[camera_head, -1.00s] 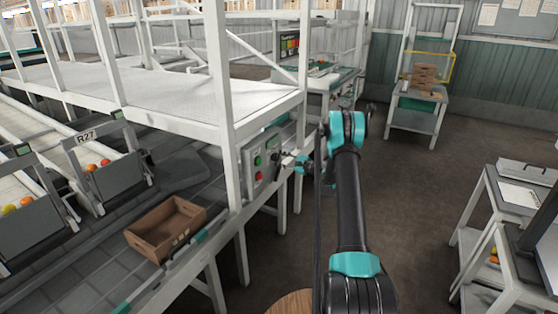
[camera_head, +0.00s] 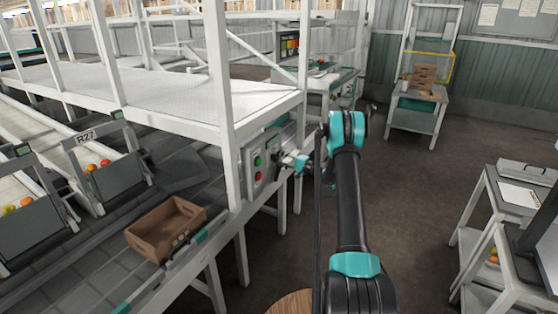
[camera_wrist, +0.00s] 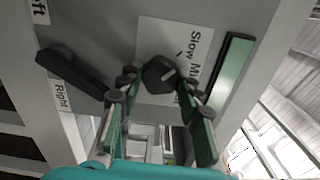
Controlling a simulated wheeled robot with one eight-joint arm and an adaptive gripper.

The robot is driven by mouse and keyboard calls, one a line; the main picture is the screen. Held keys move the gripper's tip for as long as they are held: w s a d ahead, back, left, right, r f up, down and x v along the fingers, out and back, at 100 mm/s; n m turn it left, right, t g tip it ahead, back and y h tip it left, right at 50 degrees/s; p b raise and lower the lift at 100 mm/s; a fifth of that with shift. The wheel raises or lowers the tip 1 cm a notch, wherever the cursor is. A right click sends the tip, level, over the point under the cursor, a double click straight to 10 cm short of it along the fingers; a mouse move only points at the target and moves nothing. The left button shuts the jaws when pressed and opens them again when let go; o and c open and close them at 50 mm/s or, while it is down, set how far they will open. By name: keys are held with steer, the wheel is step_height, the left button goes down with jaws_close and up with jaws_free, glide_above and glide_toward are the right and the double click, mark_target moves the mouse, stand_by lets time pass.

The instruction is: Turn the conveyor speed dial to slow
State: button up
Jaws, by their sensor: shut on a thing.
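The conveyor speed dial (camera_wrist: 158,72) is a dark round knob with a pale mark, on a white plate (camera_wrist: 152,32) printed "Slow" and the start of another word. My gripper (camera_wrist: 157,84) has its fingers on both sides of the dial and is shut on it. In the head view my gripper (camera_head: 284,159) is at the grey control box (camera_head: 250,180) on the white frame post. There the gripper hides the dial.
In the wrist view a black lever (camera_wrist: 72,73) by a "Right" label lies left of the dial, and a green strip (camera_wrist: 232,70) lies right. A brown crate (camera_head: 167,228) sits on the conveyor.

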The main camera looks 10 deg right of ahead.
steer(key=shift+n, duration=0.5)
steer(key=o, duration=1.2)
steer(key=shift+c, duration=0.2)
steer(key=v, duration=1.2)
